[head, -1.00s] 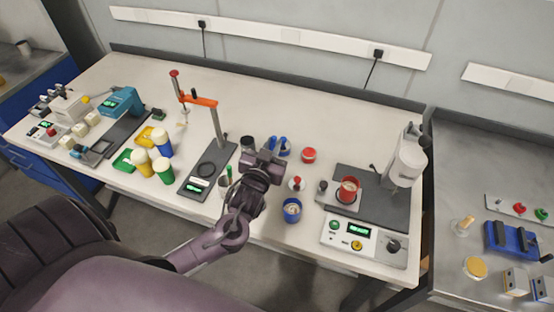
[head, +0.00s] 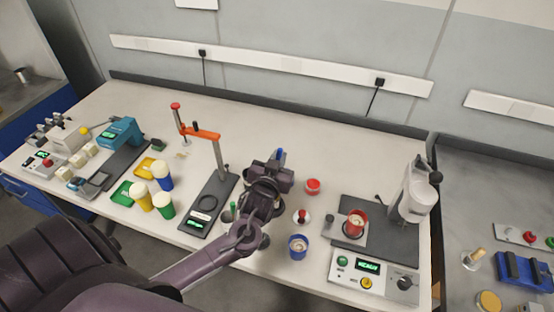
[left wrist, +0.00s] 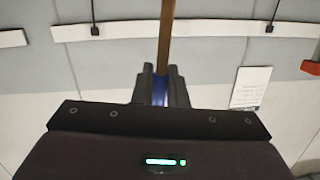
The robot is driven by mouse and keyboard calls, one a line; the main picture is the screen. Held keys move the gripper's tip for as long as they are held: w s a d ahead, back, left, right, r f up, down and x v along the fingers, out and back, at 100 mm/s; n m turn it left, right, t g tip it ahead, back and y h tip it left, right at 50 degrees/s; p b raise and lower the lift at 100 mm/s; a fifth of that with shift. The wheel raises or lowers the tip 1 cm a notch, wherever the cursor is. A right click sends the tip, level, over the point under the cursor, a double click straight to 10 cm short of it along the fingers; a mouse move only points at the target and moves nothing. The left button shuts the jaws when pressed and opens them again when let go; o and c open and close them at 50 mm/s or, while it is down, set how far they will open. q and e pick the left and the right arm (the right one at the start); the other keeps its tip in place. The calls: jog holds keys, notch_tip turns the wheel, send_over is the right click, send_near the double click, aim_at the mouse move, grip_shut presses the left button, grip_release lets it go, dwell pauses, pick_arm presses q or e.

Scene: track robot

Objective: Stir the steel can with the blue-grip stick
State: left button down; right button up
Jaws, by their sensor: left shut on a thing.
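My left gripper (head: 277,172) is over the middle of the bench, its arm coming up from below. In the left wrist view its fingers (left wrist: 161,85) are shut on the blue grip (left wrist: 159,92) of a stick, whose wooden shaft (left wrist: 166,35) runs up out of view. In the head view a bit of blue (head: 280,153) shows at the gripper; the rest of the stick is hidden. A small grey can (head: 228,214), seemingly the steel can, stands left of my forearm with a green-topped thing by it. Its inside is not clear.
A blue can (head: 298,247) stands right of my forearm, near a red-knobbed piece (head: 302,216) and a red lid (head: 312,186). A red can (head: 356,222) sits on the machine at right. A post with an orange arm (head: 203,133) rises at left. The back bench is clear.

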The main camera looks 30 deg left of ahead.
pick_arm(q)
jog(key=shift+s+a+f+b, duration=0.1)
jog(key=shift+s+f+b, duration=0.1)
jog(key=shift+f+b, duration=1.4)
jog(key=shift+s+f+b, duration=0.2)
jog(key=shift+f+b, duration=0.55)
jog(key=shift+f, duration=1.65)
jog(key=shift+a, duration=0.1)
